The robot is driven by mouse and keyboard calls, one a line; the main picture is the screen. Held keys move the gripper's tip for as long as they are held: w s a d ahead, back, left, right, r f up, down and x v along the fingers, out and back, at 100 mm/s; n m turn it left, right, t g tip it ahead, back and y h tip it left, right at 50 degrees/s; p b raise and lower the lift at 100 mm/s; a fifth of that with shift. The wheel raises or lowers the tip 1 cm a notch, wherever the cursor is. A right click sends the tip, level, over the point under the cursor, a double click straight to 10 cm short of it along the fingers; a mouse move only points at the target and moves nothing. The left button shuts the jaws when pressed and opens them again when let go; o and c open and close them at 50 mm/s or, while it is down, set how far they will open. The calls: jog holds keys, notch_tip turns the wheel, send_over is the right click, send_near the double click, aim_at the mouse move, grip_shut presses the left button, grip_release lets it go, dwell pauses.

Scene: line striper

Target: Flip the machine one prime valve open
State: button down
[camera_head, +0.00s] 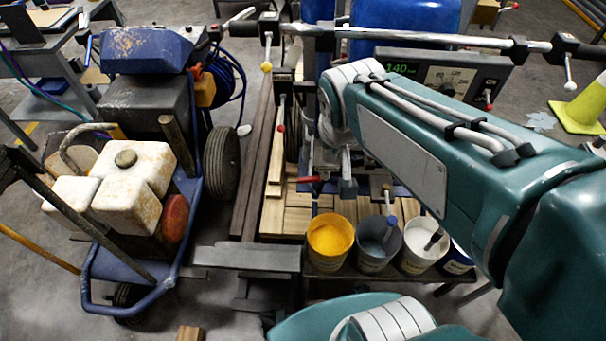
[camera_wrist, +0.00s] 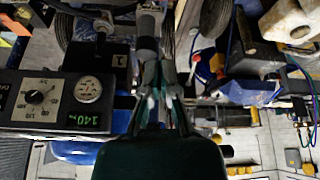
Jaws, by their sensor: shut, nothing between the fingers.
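The machine with the control panel (camera_head: 437,78) and its green 140 display stands behind my arm in the head view. The panel also shows at the left of the wrist view (camera_wrist: 62,103), beside a dark block marked 1 (camera_wrist: 121,59). A red-handled lever (camera_head: 307,180) sits low on the machine's front; I cannot tell for sure that it is the prime valve or how it is set. My gripper (camera_wrist: 164,88) points up the middle of the wrist view, fingers together and empty. A grey cylindrical part (camera_wrist: 147,35) is close to its tips; contact is unclear.
Paint buckets, including a yellow one (camera_head: 330,240), stand in a row below the machine. Another blue cart (camera_head: 150,230) with a dirty white tank (camera_head: 135,178) is at the left. A metal bar (camera_head: 450,40) crosses behind my arm. A yellow cone (camera_head: 582,105) stands at the right.

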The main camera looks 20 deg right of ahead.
jog(key=w+f+m+g, duration=0.1)
jog(key=w+f, duration=0.7)
jog(key=w, duration=0.2)
jog(key=m+g+h, duration=0.1)
send_over(303, 179)
jog(key=s+a, duration=0.2)
jog(key=a, duration=0.1)
notch_tip(303, 179, down, 12)
jog(key=shift+s+f, duration=0.1)
jog(key=shift+s, duration=0.05)
jog(key=x, duration=0.8)
jog(key=s+x, duration=0.1)
jog(key=x, duration=0.3)
jog(key=shift+w+d+f, duration=0.1)
jog(key=shift+d+f, duration=0.4)
jog(key=shift+f, duration=0.45)
